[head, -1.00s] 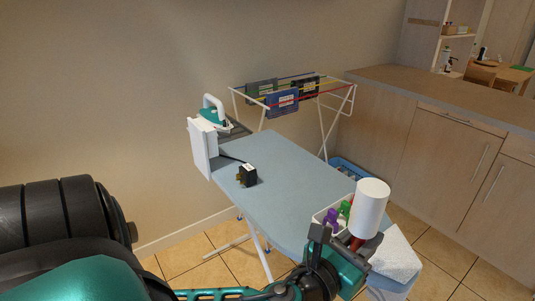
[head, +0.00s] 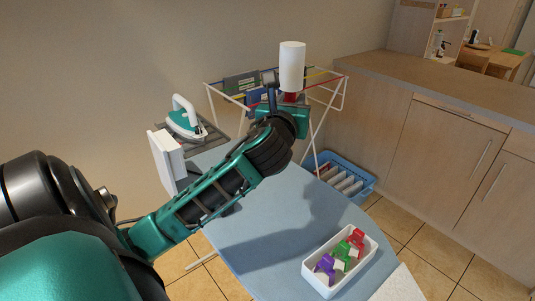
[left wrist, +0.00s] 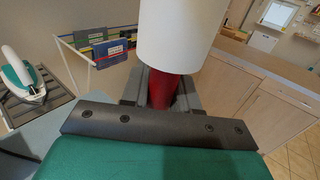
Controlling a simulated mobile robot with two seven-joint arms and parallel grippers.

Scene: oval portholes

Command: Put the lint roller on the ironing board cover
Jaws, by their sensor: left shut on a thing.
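The lint roller (head: 292,66) has a white cylinder and a red handle. My left gripper (head: 289,97) is shut on its red handle and holds it upright, in the air above the far part of the board. In the left wrist view the lint roller (left wrist: 174,35) rises from between the jaws, its handle partly hidden by the gripper. The light blue ironing board cover (head: 265,245) lies below, with my arm's shadow on it. My right gripper is not in view.
A white box (head: 340,262) with purple, green and red clips stands on the cover's near right. A teal and white iron (head: 185,118) sits at the far left end. A drying rack (head: 340,92) stands behind; a blue basket (head: 345,178) is on the floor.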

